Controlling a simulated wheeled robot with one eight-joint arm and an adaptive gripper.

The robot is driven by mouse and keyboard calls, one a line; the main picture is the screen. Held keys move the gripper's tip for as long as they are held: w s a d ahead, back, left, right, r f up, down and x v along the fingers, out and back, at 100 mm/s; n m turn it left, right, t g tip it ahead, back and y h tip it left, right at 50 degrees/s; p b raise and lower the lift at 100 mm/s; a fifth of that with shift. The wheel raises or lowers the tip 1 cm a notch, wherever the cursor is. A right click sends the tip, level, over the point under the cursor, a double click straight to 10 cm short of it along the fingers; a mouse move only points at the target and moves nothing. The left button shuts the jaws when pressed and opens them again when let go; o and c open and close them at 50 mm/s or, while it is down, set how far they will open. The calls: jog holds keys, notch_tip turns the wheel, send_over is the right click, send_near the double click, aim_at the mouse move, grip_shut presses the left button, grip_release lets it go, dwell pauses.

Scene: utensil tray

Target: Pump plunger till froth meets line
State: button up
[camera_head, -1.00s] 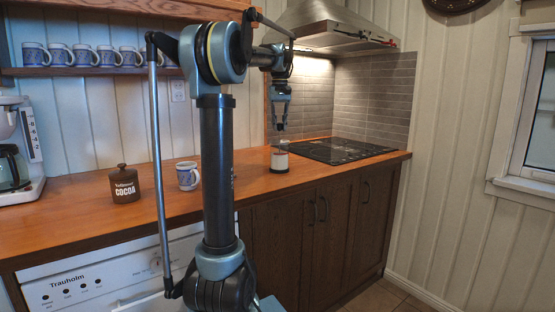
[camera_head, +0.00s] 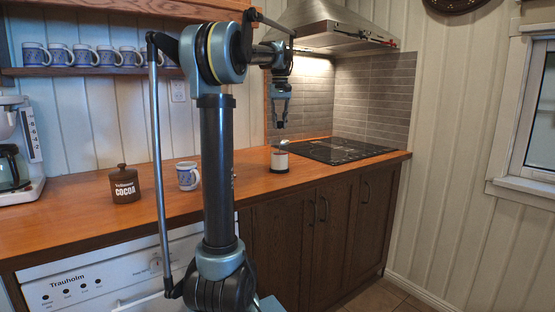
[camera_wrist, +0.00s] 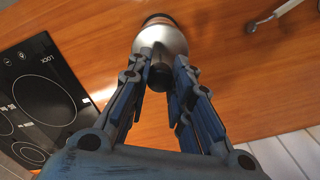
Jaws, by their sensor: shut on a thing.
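The frother (camera_head: 279,160) stands upright on the wooden counter, left of the hob. It has a dark base, a clear jar with white froth or milk low inside, and a silvery lid (camera_wrist: 161,41). My gripper (camera_head: 280,125) is above it, pointing down. In the wrist view its fingers (camera_wrist: 160,76) are shut on the dark plunger knob (camera_wrist: 160,77) over the lid. The fill line and the exact froth level are too small to make out in the head view, and the jar's side is hidden in the wrist view.
The black hob (camera_head: 343,150) lies to the right of the frother. A blue-and-white mug (camera_head: 187,176) and a brown cocoa jar (camera_head: 124,186) stand to the left, with a coffee maker (camera_head: 20,150) beyond. Several mugs line the shelf. The range hood (camera_head: 325,32) hangs above.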

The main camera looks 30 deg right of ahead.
jog(key=shift+f, duration=1.9)
jog(key=o, duration=1.3)
jog(key=shift+r, duration=3.5)
jog(key=shift+s, duration=0.1)
